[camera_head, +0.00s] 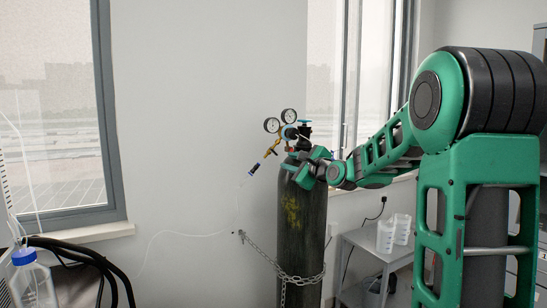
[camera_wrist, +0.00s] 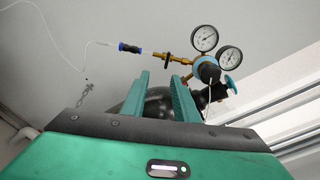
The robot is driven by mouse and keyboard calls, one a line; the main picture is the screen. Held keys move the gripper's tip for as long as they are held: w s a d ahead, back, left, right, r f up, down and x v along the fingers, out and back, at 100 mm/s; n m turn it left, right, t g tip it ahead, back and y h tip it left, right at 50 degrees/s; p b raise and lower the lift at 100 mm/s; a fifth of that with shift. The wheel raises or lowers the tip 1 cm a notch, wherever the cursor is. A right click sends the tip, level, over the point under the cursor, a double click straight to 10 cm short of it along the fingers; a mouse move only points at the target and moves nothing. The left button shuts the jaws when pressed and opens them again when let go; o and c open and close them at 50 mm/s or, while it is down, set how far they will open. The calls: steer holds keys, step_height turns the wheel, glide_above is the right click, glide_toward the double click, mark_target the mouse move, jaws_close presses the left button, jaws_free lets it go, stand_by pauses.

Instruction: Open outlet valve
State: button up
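A dark gas cylinder (camera_head: 302,235) stands against the wall with a regulator on top. A small black handle (camera_wrist: 167,38) sits on the brass outlet line, which ends in a blue-and-black connector (camera_wrist: 130,48). Which part is the outlet valve is not labelled. My gripper (camera_wrist: 160,80) is open, its two teal fingers apart and empty, below the brass line in the wrist view. In the head view my gripper (camera_head: 300,168) is at the cylinder's top and partly hides it.
A chain (camera_head: 285,272) holds the cylinder to the wall. A thin white tube (camera_wrist: 50,35) runs from the connector. A small table (camera_head: 362,240) with plastic beakers (camera_head: 386,236) stands at the right. Windows flank the cylinder.

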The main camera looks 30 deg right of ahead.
mark_target(274, 152)
steer(key=shift+m+t, duration=0.3)
steer(key=shift+m, duration=0.1)
steer(key=w, duration=0.7)
steer(key=w+r, duration=0.1)
steer(key=w, duration=0.3)
steer(key=shift+w+a, duration=0.1)
steer(key=shift+w, duration=0.1)
jaws_close()
